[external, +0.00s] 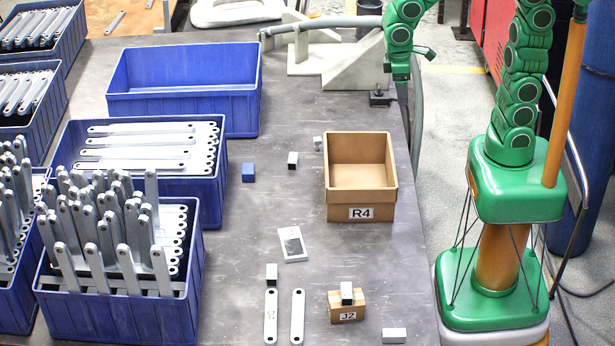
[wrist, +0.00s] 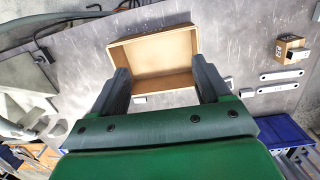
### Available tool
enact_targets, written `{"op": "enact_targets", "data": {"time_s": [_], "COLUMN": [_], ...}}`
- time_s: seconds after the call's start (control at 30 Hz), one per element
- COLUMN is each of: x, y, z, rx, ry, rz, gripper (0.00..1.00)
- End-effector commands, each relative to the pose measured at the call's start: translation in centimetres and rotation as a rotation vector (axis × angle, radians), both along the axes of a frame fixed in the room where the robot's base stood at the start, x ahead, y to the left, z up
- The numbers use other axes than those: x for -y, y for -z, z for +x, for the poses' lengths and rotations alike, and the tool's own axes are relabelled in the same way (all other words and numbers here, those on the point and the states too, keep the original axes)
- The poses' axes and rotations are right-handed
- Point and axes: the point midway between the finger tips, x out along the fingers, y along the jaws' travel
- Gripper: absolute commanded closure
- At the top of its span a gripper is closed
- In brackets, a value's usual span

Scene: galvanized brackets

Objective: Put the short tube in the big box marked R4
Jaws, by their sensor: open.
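The big box marked R4 (external: 361,213) is an open, empty tan box on the table; it also shows in the wrist view (wrist: 152,56), just beyond my fingers. Several small square metal pieces look like tubes: one (external: 292,160) left of R4, one (external: 271,274) above the flat bars, and one (external: 347,292) on the small box marked J2. I cannot tell for sure which is the short tube. My gripper (wrist: 165,85) is open and empty in the wrist view, with its fingers apart over the near side of R4. Its fingers are not clear in the external view.
A blue cube (external: 248,172), a pale block (external: 394,335), a flat plate (external: 292,243) and two flat bars (external: 298,316) lie on the table. The J2 box (external: 347,312) stands near the front. Blue crates (external: 130,315) of brackets fill the left.

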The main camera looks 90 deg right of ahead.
Motion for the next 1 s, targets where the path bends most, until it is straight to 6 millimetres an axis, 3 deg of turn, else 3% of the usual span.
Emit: {"op": "enact_targets", "data": {"time_s": [0.57,1.0], "x": [-5.2,-10.8], "y": [3.2,7.7], "z": [13.2,22.0], "rx": [0.029,0.057], "ry": [0.002,-0.004], "rz": [-0.019,-0.023], "gripper": [0.23,0.23]}}
